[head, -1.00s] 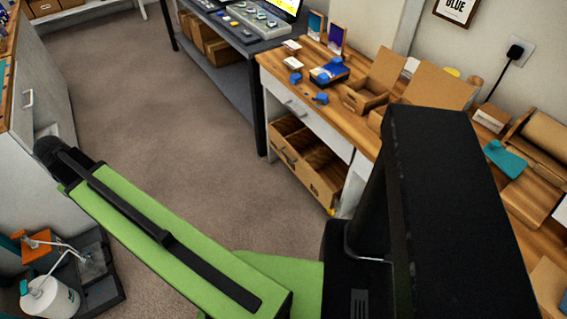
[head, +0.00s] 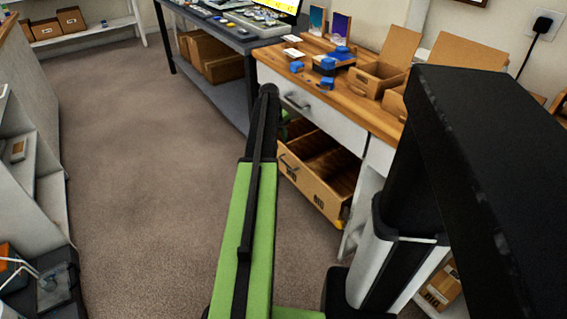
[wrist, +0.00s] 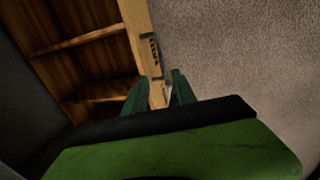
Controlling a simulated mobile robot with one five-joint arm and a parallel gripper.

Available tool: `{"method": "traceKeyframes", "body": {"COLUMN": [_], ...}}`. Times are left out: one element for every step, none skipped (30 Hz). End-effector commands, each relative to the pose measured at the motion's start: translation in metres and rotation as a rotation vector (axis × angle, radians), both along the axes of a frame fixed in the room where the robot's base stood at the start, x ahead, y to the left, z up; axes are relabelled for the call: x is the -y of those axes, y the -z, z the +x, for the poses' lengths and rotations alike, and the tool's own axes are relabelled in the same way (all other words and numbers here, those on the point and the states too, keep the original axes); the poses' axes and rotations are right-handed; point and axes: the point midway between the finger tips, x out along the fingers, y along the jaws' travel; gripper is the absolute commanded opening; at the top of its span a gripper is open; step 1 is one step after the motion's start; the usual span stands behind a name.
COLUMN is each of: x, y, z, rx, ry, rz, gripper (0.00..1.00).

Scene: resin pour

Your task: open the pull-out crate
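The pull-out crate (head: 312,189) is a brown wooden box with inner dividers, low in the white-sided bench, under a drawer. Its inside shows from above. In the wrist view the crate's front board (wrist: 143,35) runs down the middle, with dark print and the divided inside to its left. My gripper (wrist: 160,75) is open, its two green fingers apart on either side of the lower end of that board. I cannot tell whether they touch it. In the head view my arm hides most of the gripper, near the crate's far front corner.
The white drawer (head: 310,115) with a metal handle is shut above the crate. A dark-topped bench (head: 215,80) with boxes beneath stands at the back. Carpet (head: 130,170) lies open in front of the crate. A white shelf unit (head: 50,190) stands at left.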

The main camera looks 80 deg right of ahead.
Motion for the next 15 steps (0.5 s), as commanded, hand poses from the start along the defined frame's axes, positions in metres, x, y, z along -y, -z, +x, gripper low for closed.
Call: {"method": "traceKeyframes", "body": {"x": [0.000, 0.001, 0.001, 0.001, 0.002, 0.003, 0.003, 0.004, 0.005, 0.006, 0.007, 0.008, 0.008, 0.009, 0.010], "y": [0.006, 0.009, 0.013, 0.017, 0.022, 0.029, 0.035, 0.041, 0.049, 0.056, 0.062, 0.071, 0.077, 0.083, 0.091], "z": [0.000, 0.000, 0.000, -0.001, -0.001, -0.002, -0.002, -0.003, -0.004, -0.005, -0.005, -0.006, -0.007, -0.008, -0.009], "rx": [0.000, 0.000, 0.000, 0.000, 0.000, 0.000, 0.000, 0.000, 0.000, 0.001, 0.001, 0.001, 0.001, 0.001, 0.001], "ry": [0.000, 0.000, 0.000, 0.000, 0.000, 0.000, 0.000, 0.000, 0.000, 0.000, -0.001, -0.001, -0.001, -0.001, -0.001], "rz": [0.000, 0.000, 0.000, 0.000, 0.000, 0.000, 0.000, 0.000, 0.000, 0.001, 0.001, 0.001, 0.001, 0.001, 0.001], "gripper": [0.33, 0.33, 0.33, 0.33, 0.33, 0.33, 0.33, 0.33, 0.33, 0.33, 0.33, 0.33, 0.33, 0.33, 0.33]}}
